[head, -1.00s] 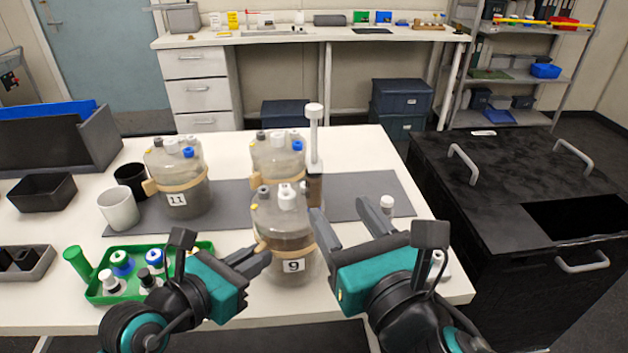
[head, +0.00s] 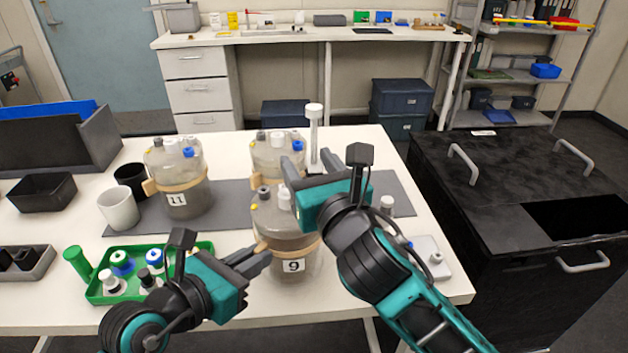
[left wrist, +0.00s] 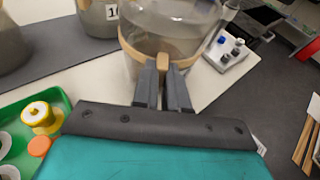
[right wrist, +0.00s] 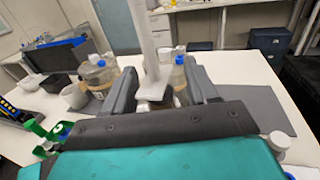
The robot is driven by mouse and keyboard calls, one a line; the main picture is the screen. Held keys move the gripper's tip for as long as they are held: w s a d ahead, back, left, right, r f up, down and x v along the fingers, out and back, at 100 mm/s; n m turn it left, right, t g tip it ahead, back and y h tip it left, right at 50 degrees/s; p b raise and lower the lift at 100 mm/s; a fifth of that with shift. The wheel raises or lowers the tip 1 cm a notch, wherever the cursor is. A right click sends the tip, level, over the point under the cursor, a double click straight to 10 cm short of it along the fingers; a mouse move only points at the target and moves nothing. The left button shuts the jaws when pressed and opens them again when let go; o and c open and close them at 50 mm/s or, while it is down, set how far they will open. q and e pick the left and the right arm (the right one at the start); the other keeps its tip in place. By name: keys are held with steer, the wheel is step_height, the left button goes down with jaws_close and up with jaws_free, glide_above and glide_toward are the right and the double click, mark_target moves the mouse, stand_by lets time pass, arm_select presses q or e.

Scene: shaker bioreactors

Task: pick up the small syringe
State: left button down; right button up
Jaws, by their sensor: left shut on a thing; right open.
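An upright syringe (head: 314,135) with a white plunger top stands at the bottle labelled 9 (head: 262,228); its lower part is hidden by my right gripper. My right gripper (head: 309,168) is open over the back of this bottle. In the right wrist view the syringe (right wrist: 146,45) rises between the two open fingers (right wrist: 160,88); I cannot tell whether they touch it. My left gripper (head: 262,256) is shut on the tan tab of the band around bottle 9. The tab (left wrist: 164,62) shows between its fingers in the left wrist view.
Bottle 11 (head: 186,200) and another bottle (head: 268,150) stand on the grey mat (head: 232,193). A green tray (head: 205,247) of small bottles is at left, with a white cup (head: 118,208) behind. A pale rack (head: 432,268) lies at right.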

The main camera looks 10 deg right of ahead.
mark_target(317, 113)
jaws_close()
stand_by(0.5)
step_height(317, 113, up, 10)
steer(key=shift+r, duration=0.1)
stand_by(0.5)
arm_select(q)
steer(key=c, duration=1.1)
jaws_free()
steer(key=shift+s+a, duration=0.1)
